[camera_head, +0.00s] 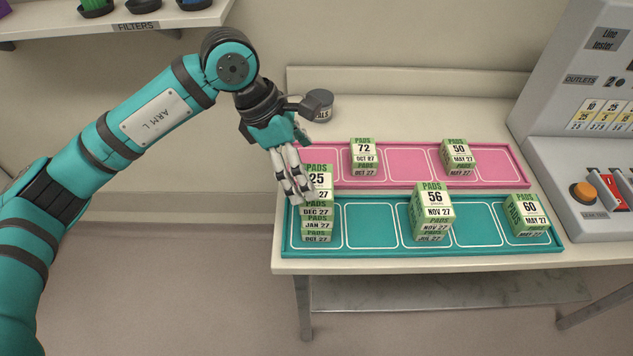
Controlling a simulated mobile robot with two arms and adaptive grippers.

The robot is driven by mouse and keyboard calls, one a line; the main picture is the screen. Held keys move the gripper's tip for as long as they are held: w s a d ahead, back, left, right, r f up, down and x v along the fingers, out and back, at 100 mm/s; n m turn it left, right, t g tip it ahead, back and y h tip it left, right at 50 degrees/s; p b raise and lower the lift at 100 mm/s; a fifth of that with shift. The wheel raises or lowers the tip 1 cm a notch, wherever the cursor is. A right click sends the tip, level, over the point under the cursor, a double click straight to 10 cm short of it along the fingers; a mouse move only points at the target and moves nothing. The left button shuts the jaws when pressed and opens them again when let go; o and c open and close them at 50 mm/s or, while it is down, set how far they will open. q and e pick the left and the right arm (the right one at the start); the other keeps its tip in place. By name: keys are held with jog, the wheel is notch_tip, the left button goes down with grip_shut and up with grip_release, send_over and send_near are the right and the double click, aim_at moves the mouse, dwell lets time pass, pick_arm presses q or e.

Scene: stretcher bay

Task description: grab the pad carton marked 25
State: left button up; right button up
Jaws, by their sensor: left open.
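The green and white pad carton marked 25 (318,180) is on top of a stack of pad cartons in the leftmost cell of the teal tray (382,249). Below it the stack shows labels DEC 27, JAN 27 and OCT 27. My left gripper (294,187) is open, at the left side of the carton marked 25, with its fingers pointing down. The fingers cover part of the carton's left edge; I cannot tell whether they touch it. My right gripper is not in view.
Cartons marked 56 (434,203) and 60 (528,212) are in the teal tray. Behind it, the pink tray (408,183) holds cartons marked 72 (363,151) and 50 (459,152). A dark round container (319,104) stands behind the gripper. A line tester (590,130) stands at the right.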

aim_at(314, 181)
pick_arm(q)
jog(key=shift+s+d+f+p, duration=0.1)
jog(key=shift+d+f+p, duration=0.2)
jog(key=shift+f+p, duration=0.2)
jog(key=x, duration=0.1)
jog(key=p+x, duration=0.1)
jog(key=x, duration=0.1)
jog(key=shift+s+d+f+p, duration=0.1)
jog(key=shift+s+f+p, duration=0.1)
jog(key=shift+f+p, duration=0.1)
jog(key=shift+d+f, duration=0.15)
jog(key=shift+f, duration=0.2)
jog(key=shift+c, duration=0.3)
jog(key=c, duration=1.1)
